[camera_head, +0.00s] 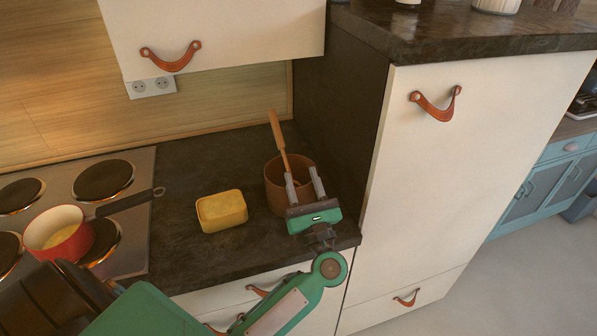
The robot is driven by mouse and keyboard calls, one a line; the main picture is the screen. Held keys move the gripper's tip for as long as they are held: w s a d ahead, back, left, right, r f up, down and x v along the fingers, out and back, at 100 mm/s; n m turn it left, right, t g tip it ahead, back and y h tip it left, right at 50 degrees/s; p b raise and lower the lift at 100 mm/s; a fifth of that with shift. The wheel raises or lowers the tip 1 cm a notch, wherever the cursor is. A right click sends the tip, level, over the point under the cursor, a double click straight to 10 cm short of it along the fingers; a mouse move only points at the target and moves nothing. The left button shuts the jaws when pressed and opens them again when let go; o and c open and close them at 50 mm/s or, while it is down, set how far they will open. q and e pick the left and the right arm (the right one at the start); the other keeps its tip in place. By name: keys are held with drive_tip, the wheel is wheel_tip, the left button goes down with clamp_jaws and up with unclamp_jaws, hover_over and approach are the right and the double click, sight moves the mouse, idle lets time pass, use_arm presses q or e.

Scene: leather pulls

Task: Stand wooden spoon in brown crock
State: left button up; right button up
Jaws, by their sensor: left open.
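The wooden spoon (278,136) stands in the brown crock (274,187), tilted a little to the left, with its upper part above the rim. Its lower end is hidden inside the crock. The crock stands upright on the dark counter near the back right corner. My left gripper (304,180) is open, its two grey fingers apart and in front of the crock's rim. The spoon passes down near the left finger, and I cannot tell whether they touch. My right gripper is not in view.
A yellow block-shaped container (222,210) sits on the counter left of the crock. A red pan (62,236) with a dark handle is on the stove (140,218) at the left. A tall white cabinet (455,160) rises right of the counter. An upper cabinet (230,35) hangs above.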

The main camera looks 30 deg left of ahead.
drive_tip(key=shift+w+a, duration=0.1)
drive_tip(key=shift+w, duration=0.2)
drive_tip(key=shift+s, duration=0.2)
use_arm(q)
wheel_tip(320, 180, up, 3)
drive_tip(key=shift+p, duration=0.6)
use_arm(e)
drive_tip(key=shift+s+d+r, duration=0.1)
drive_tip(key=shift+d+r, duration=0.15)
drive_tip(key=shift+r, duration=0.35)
use_arm(q)
drive_tip(key=shift+d, duration=0.1)
